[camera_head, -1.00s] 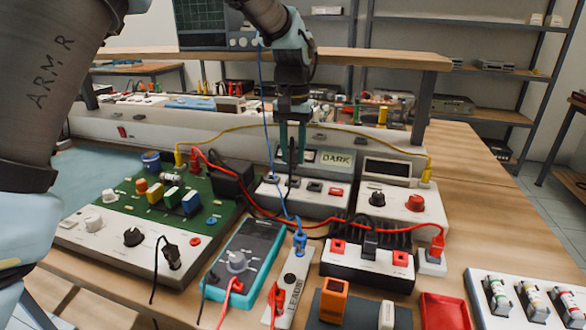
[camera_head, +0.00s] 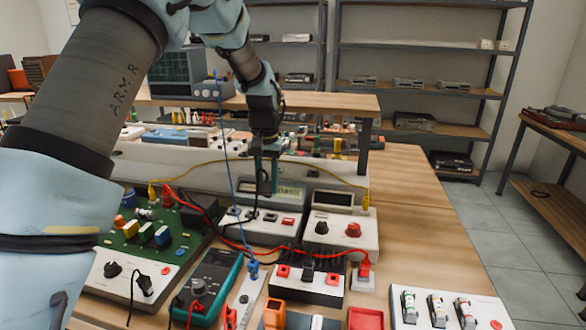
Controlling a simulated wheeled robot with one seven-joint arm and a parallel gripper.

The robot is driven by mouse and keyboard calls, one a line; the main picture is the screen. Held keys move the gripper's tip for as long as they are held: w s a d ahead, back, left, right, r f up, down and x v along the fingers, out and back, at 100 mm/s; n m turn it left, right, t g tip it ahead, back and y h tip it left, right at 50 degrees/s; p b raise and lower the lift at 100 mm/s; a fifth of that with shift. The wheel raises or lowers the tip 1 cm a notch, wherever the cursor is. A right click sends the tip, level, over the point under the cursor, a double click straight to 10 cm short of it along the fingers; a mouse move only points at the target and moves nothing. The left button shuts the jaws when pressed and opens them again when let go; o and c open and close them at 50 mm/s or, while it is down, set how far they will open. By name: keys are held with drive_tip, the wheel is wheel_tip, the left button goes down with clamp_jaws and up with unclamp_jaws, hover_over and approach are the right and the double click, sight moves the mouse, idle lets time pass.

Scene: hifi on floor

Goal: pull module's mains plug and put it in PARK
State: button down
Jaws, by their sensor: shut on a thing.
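My gripper (camera_head: 266,176) points down over the back of a light grey module (camera_head: 262,229), in front of its display. It is shut on what looks like a small dark plug, mostly hidden between the fingers; a thin black cord hangs beside them. The greenish display (camera_head: 291,191) carries lettering too small to read surely, and my fingers partly cover its left end. I cannot tell whether the held plug touches the module. Another black plug (camera_head: 308,268) stands in the white-fronted block (camera_head: 318,288) between red parts. No PARK label is clearly readable.
A green circuit board (camera_head: 165,243), a teal multimeter (camera_head: 210,284) and a grey unit with knobs (camera_head: 340,231) stand close around. Red, yellow and blue leads cross the area. A white tray (camera_head: 446,305) lies at front right.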

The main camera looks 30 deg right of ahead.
sight(269, 197)
drive_tip(key=shift+s+d+f, duration=0.1)
drive_tip(key=shift+s+f, duration=0.05)
drive_tip(key=shift+f, duration=0.15)
drive_tip(key=shift+d+f+b, duration=0.1)
drive_tip(key=shift+f+b, duration=0.4)
drive_tip(key=shift+b, duration=0.1)
drive_tip(key=shift+f+b, duration=1.3)
drive_tip(key=shift+f, duration=0.45)
drive_tip(key=shift+f, duration=0.9)
idle(0.4)
idle(0.4)
drive_tip(key=shift+c, duration=2.4)
unclamp_jaws()
